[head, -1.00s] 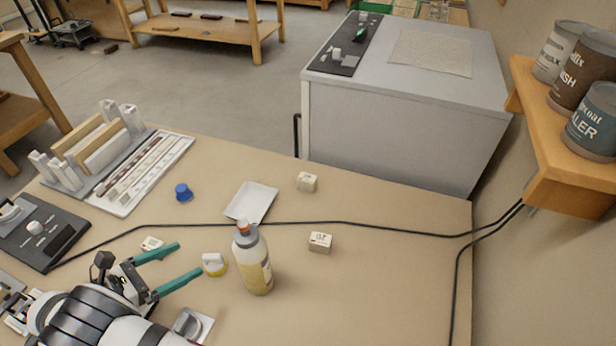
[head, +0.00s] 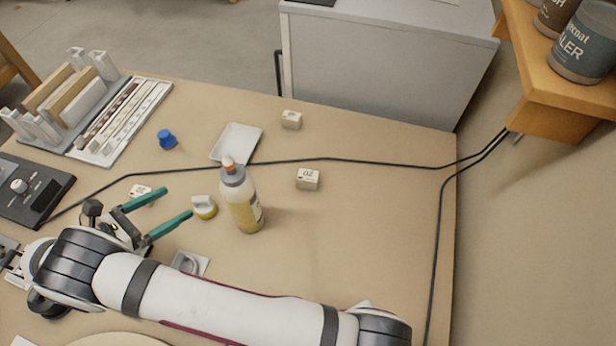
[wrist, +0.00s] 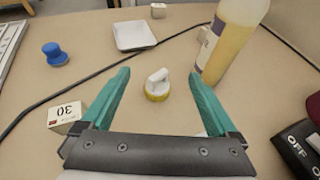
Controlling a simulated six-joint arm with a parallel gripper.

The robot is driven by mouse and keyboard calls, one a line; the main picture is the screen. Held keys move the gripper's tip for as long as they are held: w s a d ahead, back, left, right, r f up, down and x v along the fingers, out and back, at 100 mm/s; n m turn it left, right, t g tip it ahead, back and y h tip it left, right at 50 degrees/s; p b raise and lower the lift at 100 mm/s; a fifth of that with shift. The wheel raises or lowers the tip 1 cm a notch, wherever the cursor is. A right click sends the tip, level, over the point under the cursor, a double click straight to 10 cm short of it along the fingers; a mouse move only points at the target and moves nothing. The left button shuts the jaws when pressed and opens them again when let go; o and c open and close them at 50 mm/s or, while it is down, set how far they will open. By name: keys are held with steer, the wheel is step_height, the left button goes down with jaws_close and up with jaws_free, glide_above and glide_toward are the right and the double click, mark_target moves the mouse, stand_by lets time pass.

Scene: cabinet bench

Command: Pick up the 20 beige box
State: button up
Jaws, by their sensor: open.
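The beige box marked 20 (head: 308,179) sits on the bench, right of the bottle, its label upside down in the head view. My gripper (head: 177,203) is open and empty, left of the bottle and well apart from the 20 box. In the wrist view its teal fingers (wrist: 159,73) point towards a white knob with a yellow base (wrist: 158,84). A second beige box (head: 291,119) lies farther back.
A bottle of yellow liquid (head: 241,197) stands between my gripper and the 20 box. A black cable (head: 330,159) crosses the bench behind them. A white tray (head: 236,143) and blue knob (head: 167,139) lie beyond. The bench is clear to the right.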

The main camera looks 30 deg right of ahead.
stand_by(0.4)
steer(key=shift+o, duration=0.5)
